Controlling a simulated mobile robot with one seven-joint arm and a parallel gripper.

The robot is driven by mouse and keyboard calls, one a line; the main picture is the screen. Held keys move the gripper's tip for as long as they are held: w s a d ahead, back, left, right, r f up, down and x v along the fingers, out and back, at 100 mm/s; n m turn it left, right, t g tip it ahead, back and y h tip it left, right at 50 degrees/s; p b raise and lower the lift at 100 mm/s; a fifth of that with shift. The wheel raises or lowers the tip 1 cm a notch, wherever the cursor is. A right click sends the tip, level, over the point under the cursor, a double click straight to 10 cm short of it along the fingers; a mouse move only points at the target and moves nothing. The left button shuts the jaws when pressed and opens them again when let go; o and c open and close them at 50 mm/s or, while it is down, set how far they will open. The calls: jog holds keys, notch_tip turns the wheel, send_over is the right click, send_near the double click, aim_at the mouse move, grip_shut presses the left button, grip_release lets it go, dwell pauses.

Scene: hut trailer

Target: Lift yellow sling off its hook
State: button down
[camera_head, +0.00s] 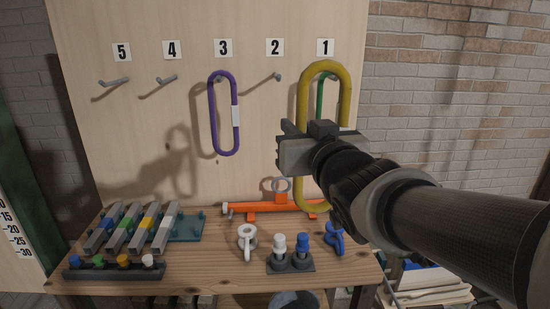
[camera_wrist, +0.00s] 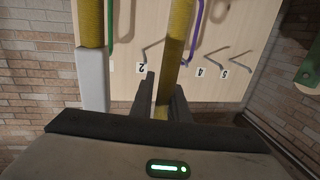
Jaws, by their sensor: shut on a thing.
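The yellow sling (camera_head: 305,100) is a long upright loop at the right of the board, in front of the number 1 position. It looks large and nearer to me than the board. My gripper (camera_head: 296,150) is shut on its left strand. In the wrist view the fingers (camera_wrist: 165,95) stand on both sides of one yellow strand (camera_wrist: 176,35); the other strand, with a white sleeve (camera_wrist: 92,80), is to the left. A green sling (camera_head: 321,95) hangs behind the yellow loop at position 1. The yellow sling's contact with the hook cannot be seen.
A purple sling (camera_head: 213,115) hangs on hook 3. Hooks 2 (camera_head: 277,77), 4 (camera_head: 166,79) and 5 (camera_head: 114,82) are bare. The wooden bench (camera_head: 205,285) below holds an orange tool (camera_head: 270,208), shackles (camera_head: 247,240) and colored blocks. Brick wall is at the right.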

jog(key=s+a+r+b, duration=0.1)
jog(key=s+b, duration=0.1)
jog(key=s, duration=0.5)
jog(key=shift+r, duration=0.2)
